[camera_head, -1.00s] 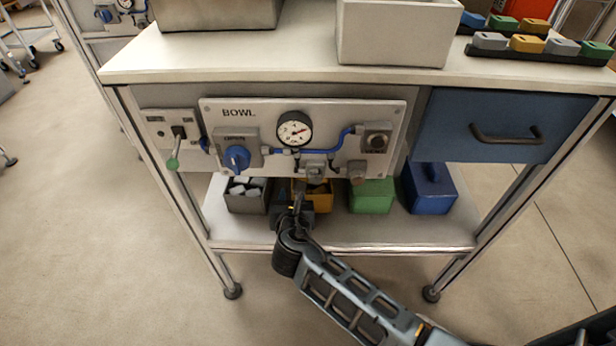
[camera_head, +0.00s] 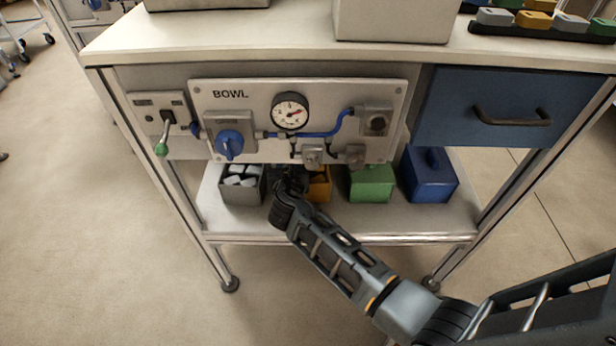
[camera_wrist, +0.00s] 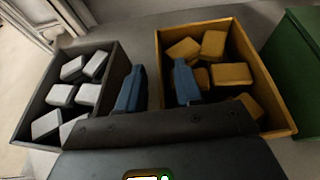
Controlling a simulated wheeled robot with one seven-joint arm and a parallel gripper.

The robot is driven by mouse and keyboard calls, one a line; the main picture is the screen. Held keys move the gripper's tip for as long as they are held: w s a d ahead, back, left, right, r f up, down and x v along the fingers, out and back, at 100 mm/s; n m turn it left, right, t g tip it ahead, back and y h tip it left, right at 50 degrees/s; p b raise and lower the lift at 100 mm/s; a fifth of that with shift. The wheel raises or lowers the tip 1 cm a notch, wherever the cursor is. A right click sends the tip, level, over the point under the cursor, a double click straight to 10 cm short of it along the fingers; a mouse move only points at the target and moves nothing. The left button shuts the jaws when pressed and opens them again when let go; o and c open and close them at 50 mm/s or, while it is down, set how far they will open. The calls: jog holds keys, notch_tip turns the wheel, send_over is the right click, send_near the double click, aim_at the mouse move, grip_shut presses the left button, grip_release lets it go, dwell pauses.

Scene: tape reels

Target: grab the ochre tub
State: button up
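The ochre tub (camera_head: 321,190) stands on the lower shelf, partly hidden by my arm in the head view. In the wrist view, the ochre tub (camera_wrist: 262,68) is open-topped and holds several ochre blocks. My gripper (camera_wrist: 158,66) is open, its two blue-grey fingers apart. The right finger overlaps the inside of the tub near its left wall. The left finger is over the gap between the ochre and grey tubs. That wall appears between the fingers; contact cannot be told. In the head view my gripper (camera_head: 292,180) is mostly hidden by its own wrist.
A grey tub (camera_head: 243,192) of pale blocks stands left of the ochre tub. A green tub (camera_head: 371,184) and a blue tub (camera_head: 428,180) stand to the right. The BOWL panel (camera_head: 270,95) with its gauge and valves hangs just above the shelf.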

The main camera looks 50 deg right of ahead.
grip_shut()
dwell(1.4)
